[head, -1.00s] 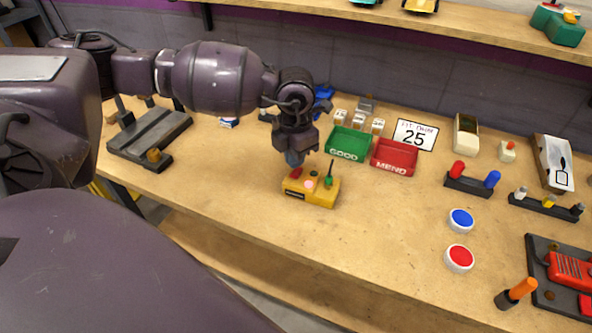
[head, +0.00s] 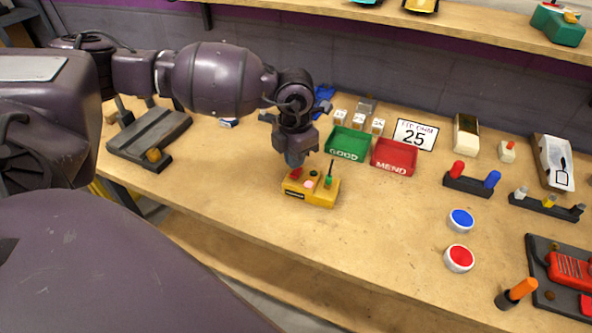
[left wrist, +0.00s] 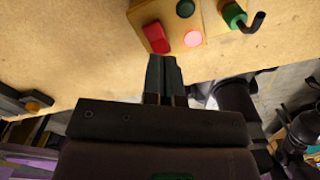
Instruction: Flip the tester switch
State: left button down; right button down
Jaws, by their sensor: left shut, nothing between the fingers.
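The yellow tester box (head: 318,195) sits on the workbench in the middle of the head view. It carries a red rocker switch (left wrist: 156,37), a pink button (left wrist: 193,38), a dark green button (left wrist: 185,8) and a green post with a dark hook (left wrist: 235,14). My left gripper (head: 294,163) is shut and empty, pointing down at the box's rear left corner by the red switch. In the left wrist view its closed fingertips (left wrist: 163,58) lie just below the red switch. I cannot tell whether they touch it. My right gripper is not in view.
A green GOOD tray (head: 348,145) and a red MEND tray (head: 394,158) stand behind the tester. A dark stand (head: 150,138) is at the left. Blue and red round buttons (head: 460,240) lie to the right. The bench front before the tester is clear.

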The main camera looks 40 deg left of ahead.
pick_arm(q)
jog(key=shift+f, duration=0.35)
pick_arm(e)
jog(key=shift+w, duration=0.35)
pick_arm(q)
jog(key=shift+f, duration=0.45)
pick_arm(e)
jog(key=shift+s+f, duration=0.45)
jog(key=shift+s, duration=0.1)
pick_arm(q)
jog(key=shift+f+b, duration=0.15)
jog(key=shift+b, duration=0.15)
